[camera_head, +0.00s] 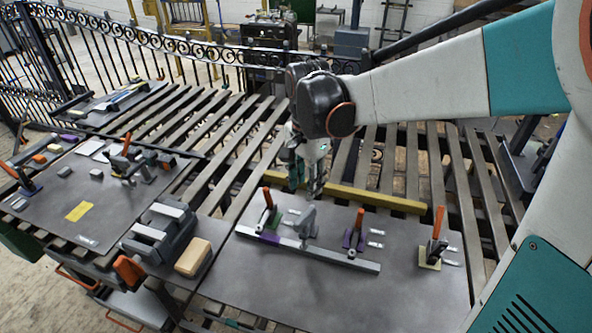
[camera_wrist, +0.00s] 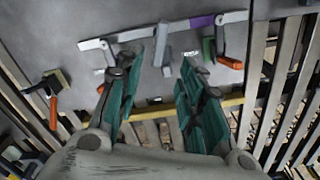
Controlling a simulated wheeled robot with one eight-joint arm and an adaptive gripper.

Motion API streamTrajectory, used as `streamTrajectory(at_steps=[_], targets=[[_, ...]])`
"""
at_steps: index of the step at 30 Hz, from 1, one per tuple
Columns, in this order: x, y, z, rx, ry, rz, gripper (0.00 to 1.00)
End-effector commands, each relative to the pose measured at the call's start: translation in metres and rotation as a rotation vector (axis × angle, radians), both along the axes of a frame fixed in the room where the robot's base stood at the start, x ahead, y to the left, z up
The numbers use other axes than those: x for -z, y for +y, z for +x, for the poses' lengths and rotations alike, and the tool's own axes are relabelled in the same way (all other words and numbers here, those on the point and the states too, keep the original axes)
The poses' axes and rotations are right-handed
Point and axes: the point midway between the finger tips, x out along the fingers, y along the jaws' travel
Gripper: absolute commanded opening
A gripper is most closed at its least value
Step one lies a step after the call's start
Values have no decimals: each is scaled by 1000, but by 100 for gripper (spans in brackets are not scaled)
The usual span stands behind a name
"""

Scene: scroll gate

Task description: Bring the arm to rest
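My arm reaches in from the right in the head view. My gripper (camera_head: 308,172) hangs over the back edge of the right-hand plate (camera_head: 330,295), with its fingers pointing down. In the wrist view my gripper (camera_wrist: 163,95) has its two green fingers spread wide apart with nothing between them. A grey upright bracket (camera_head: 305,220) stands on the plate just below and in front of the fingers; it also shows in the wrist view (camera_wrist: 163,45), beyond the gap between the fingertips. I cannot tell how much clearance is between them.
A long grey bar (camera_head: 320,254) lies on the plate by orange-handled clamps (camera_head: 268,212), (camera_head: 355,235), (camera_head: 436,240). A vise (camera_head: 160,235) and a wooden block (camera_head: 193,257) sit left. Another plate (camera_head: 110,205) holds more clamps. A yellow bar (camera_head: 375,198) lies behind; an iron fence (camera_head: 130,38) runs along the back.

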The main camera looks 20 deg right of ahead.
Motion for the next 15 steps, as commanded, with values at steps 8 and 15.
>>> streamTrajectory(at_steps=[8, 15], targets=[[0, 0, 0, 0, 0, 0, 35], [-3, 0, -13, -70, -42, -1, 35]])
